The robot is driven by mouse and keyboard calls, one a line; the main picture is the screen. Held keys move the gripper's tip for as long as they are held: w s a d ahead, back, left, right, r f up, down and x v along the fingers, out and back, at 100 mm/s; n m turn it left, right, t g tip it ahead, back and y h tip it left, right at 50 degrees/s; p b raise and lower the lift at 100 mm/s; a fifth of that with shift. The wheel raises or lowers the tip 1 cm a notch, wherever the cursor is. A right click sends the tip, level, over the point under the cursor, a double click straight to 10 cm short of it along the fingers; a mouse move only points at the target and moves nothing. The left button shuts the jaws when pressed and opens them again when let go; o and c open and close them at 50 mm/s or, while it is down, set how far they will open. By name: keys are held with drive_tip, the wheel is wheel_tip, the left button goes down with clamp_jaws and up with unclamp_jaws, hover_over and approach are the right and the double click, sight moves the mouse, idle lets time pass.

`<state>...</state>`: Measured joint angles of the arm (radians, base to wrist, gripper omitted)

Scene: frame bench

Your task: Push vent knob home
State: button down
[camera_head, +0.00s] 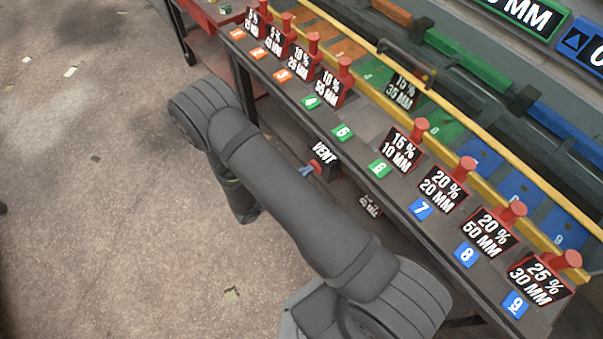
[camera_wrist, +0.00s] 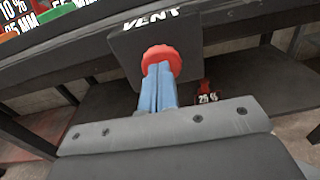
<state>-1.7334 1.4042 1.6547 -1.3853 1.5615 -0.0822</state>
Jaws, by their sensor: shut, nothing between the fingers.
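The vent knob is a round red knob on a dark box marked VENT, below the bench's front edge. In the wrist view the knob (camera_wrist: 161,57) sits in front of the box (camera_wrist: 190,40). My gripper (camera_wrist: 159,68) has its blue fingers closed together, with the tips at the knob's face. They overlap its lower part, and I cannot tell whether they touch. In the head view the knob (camera_head: 315,166) and the VENT box (camera_head: 325,153) show just past my arm, with the blue fingertips (camera_head: 306,171) beside the knob. How far the knob is pushed in cannot be seen.
Several red-handled blocks with percent and MM labels stand along the bench (camera_head: 375,150), behind numbered coloured tags. A fallen labelled block (camera_head: 370,205) lies on the shelf below, and it also shows in the wrist view (camera_wrist: 207,96). A yellow rail (camera_head: 450,105) runs behind. The floor at left is open.

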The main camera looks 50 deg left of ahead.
drive_tip(key=shift+w, duration=0.1)
drive_tip(key=s, duration=1.4)
drive_tip(key=shift+a+r, duration=0.2)
drive_tip(key=w, duration=1)
drive_tip(key=s, duration=0.4)
drive_tip(key=shift+s+d+f, duration=0.1)
drive_tip(key=shift+s, duration=0.3)
